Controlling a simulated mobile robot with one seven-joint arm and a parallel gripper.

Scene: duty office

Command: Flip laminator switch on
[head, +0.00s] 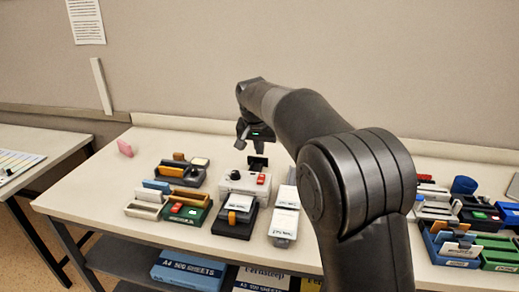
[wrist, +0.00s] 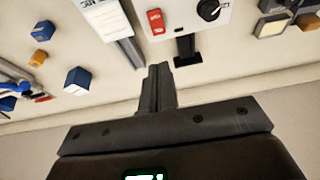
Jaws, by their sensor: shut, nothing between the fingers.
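The laminator (head: 236,184) is a white box on the desk with a black knob and a red switch on top. In the wrist view, its white top (wrist: 180,22) shows at the upper middle, with the red switch (wrist: 156,21) left of the black knob (wrist: 208,9). My gripper (wrist: 158,68) is shut and empty. In that view its fingertips lie below the red switch in the picture, apart from it. In the head view my gripper hangs above and behind the laminator. I cannot tell the switch's position.
A black upright piece (wrist: 188,49) stands at the laminator's back edge. A white stack (head: 285,212) sits close on its right. An orange-and-black device (head: 238,216) is in front. Holders and small boxes (head: 180,173) crowd the left. The desk behind, near the wall, is mostly clear.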

